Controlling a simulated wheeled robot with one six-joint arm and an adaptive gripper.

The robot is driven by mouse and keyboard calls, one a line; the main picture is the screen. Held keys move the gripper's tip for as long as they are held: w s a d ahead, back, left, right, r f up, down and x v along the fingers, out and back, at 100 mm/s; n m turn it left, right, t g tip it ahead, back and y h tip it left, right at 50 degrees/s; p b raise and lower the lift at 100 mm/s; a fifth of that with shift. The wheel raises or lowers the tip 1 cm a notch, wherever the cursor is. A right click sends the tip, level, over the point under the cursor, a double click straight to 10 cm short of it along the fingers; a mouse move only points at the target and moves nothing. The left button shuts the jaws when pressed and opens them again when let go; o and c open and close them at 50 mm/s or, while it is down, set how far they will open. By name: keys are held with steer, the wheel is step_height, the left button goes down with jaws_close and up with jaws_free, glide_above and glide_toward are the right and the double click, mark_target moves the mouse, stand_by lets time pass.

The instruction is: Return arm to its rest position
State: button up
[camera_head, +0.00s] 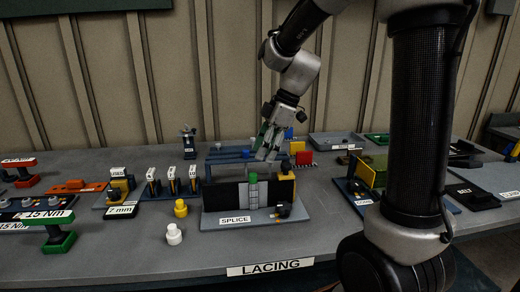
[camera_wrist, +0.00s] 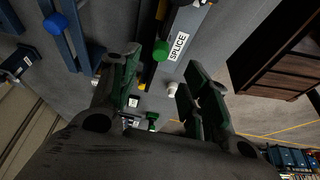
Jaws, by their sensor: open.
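My gripper (camera_head: 268,145) hangs above the table behind the splice fixture in the head view, fingers pointing down. In the wrist view my gripper (camera_wrist: 160,90) shows its two green-padded fingers spread apart with nothing held between them. The fixture labelled SPLICE (camera_head: 235,220) stands below and in front of it, with a black belt (camera_head: 225,195) and a green cylinder (camera_head: 253,180) on it. The SPLICE label (camera_wrist: 179,46) and a green round part (camera_wrist: 161,50) also show in the wrist view. I cannot tell the exact gap between fingers and fixture.
A white knob (camera_head: 174,234) and a yellow knob (camera_head: 181,208) stand left of the fixture. Labelled holders (camera_head: 172,180) and torque tools (camera_head: 59,238) fill the left. A yellow-topped device (camera_head: 372,170) stands right. A panelled wall (camera_head: 100,80) rises behind the table (camera_head: 130,260).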

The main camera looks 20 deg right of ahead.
steer(key=s+d+r+m+t+h, duration=0.1)
steer(key=s+d+r+m+h, duration=0.1)
steer(key=s+d+m, duration=0.3)
steer(key=s+d+r+m+t+h, duration=0.2)
steer(key=s+d+m, duration=0.4)
steer(key=s+m, duration=0.4)
steer(key=s, duration=0.6)
steer(key=shift+s+d+r+m+t+h, duration=0.2)
steer(key=shift+r+m+t+h, duration=0.1)
steer(key=shift+r+m, duration=0.1)
